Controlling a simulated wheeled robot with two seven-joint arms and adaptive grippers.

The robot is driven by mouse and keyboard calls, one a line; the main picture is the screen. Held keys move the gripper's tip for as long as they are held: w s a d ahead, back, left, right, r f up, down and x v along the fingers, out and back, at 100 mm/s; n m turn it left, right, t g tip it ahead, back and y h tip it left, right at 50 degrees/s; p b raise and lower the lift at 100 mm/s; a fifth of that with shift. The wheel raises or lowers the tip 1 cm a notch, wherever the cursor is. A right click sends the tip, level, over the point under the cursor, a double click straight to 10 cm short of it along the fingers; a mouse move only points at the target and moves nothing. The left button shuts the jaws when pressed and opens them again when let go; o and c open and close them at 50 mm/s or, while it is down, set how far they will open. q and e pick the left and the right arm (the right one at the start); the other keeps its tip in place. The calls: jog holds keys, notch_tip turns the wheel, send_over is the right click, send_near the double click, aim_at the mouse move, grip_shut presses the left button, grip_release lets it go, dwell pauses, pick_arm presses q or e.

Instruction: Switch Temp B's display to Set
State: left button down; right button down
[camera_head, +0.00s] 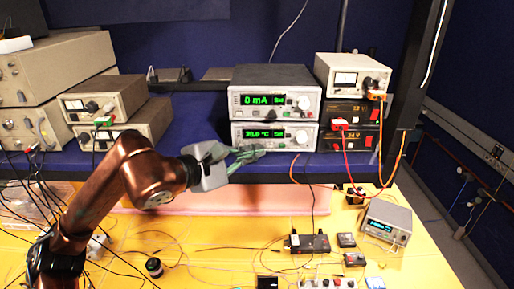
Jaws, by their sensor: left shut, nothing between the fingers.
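Two stacked controllers with green displays stand on the blue shelf. The lower one (304,143) reads a value in °C, which looks like 70.0, with "Set" beside it; I take it as Temp B, but its name label is too small to read. The upper one (307,105) reads "0 mA" and "Set". My left gripper (259,151) is shut and empty, reaching in from the left. Its fingertips are in front of the lower controller's lower left front and overlap it in the picture. I cannot tell whether they touch it. My right gripper is not in view.
Beige instruments (118,94) are stacked on the left of the shelf. A white meter unit (352,73) sits on black supplies with red displays (346,112) at the right. Cables hang down there. The yellow table (215,240) below holds small boxes and loose wires.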

pick_arm(q)
jog(key=shift+s, duration=0.35)
jog(key=shift+s+b, duration=1.3)
jog(key=shift+s, duration=1.25)
